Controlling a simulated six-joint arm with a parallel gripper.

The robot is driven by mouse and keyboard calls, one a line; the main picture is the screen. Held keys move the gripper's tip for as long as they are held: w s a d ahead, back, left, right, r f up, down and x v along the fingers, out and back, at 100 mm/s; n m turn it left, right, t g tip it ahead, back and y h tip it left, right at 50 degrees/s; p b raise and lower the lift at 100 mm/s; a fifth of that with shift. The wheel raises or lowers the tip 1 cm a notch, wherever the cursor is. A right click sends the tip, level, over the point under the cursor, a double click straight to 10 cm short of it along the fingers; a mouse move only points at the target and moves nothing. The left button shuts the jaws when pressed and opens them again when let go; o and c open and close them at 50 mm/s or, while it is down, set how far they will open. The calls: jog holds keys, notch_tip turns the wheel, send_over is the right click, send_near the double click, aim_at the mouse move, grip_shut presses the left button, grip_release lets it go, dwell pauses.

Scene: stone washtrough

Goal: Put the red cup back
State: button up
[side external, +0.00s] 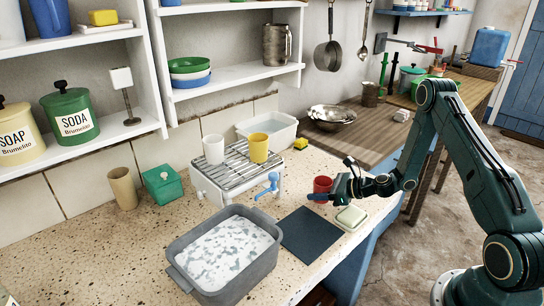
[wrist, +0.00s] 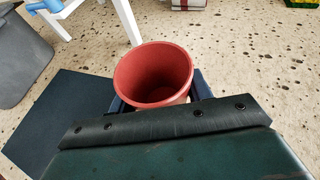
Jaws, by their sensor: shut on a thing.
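The red cup (side external: 322,184) is upright in my gripper (side external: 325,196), near the right part of the stone counter. The wrist view shows its open, empty-looking mouth (wrist: 152,75) between the dark fingers, which are shut on it. The cup's base is hidden, so I cannot tell whether it touches the counter. A white wire rack (side external: 240,170) stands left of the gripper, with a white cup (side external: 214,149) and a yellow cup (side external: 259,148) on it. A dark mat (side external: 311,234) lies in front of the cup; it also shows in the wrist view (wrist: 65,110).
A grey basin of suds (side external: 178,274) stands left of the mat. A blue tap (side external: 268,185) juts out beside the rack. A pale soap block (side external: 351,216) lies right of the mat. Shelves (side external: 230,76) hang above the back. The counter's front edge is close.

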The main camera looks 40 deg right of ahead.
jog(key=shift+f, duration=0.1)
jog(key=o, duration=1.2)
jog(key=shift+c, duration=0.2)
jog(key=shift+s, duration=0.1)
jog(key=v, duration=1.2)
